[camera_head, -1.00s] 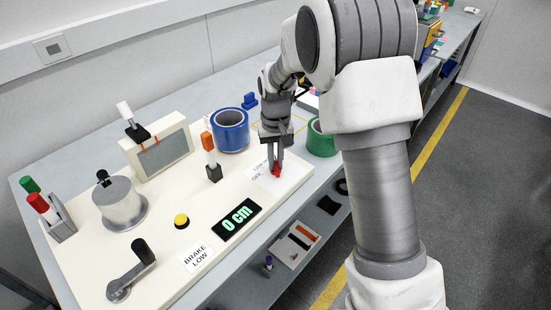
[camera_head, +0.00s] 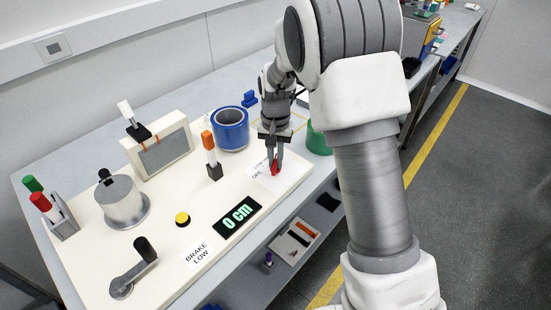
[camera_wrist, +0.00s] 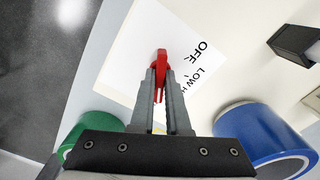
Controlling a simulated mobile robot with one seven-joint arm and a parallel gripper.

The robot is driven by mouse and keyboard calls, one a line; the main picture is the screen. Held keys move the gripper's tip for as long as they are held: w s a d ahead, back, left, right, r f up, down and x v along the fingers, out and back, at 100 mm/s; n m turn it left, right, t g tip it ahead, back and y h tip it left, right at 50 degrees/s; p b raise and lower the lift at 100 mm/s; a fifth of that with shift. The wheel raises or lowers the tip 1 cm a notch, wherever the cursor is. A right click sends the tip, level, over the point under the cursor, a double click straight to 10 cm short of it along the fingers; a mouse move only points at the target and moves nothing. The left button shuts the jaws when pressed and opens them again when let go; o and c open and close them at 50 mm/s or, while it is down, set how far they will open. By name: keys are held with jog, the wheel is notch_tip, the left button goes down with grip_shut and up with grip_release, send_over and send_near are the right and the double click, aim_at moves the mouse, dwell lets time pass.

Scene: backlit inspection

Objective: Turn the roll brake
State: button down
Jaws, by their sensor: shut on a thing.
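The roll brake is a red knob (camera_head: 275,169) on a white label plate (camera_head: 262,181) at the right end of the cream panel. My gripper (camera_head: 275,161) reaches down from above and is shut on the knob. In the wrist view the red knob (camera_wrist: 161,62) shows between the fingertips (camera_wrist: 160,75), with "OFF" and "LOW" printed beside it; the rest of the lettering is partly hidden. A sign (camera_head: 199,255) on the panel reads "BRAKE LOW". The display (camera_head: 238,218) reads "0 cm".
An orange-topped post (camera_head: 210,155), a yellow button (camera_head: 182,219), a crank (camera_head: 134,268) and a metal drum (camera_head: 123,203) are on the panel.

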jog(key=c, duration=0.9)
grip_release()
notch_tip(320, 180, up, 18)
jog(key=p, duration=0.1)
jog(key=shift+f+p, duration=0.25)
jog(key=shift+p, duration=0.15)
jog(key=s+d+r+n+t, duration=0.1)
jog(key=s+d+r, duration=0.25)
jog(key=s, duration=0.25)
jog(key=s+d+r+t, duration=0.2)
jog(key=s+d+r, duration=0.1)
jog(key=s+r, duration=0.3)
jog(key=s+d+f+n+t, duration=0.1)
jog(key=s+d, duration=0.1)
jog(key=s, duration=0.5)
jog(key=s+d+f+n+t, duration=0.1)
jog(key=s+d+f, duration=0.1)
jog(key=s, duration=0.5)
jog(key=shift+s+f+t, duration=0.25)
jog(key=shift+s+t, duration=0.05)
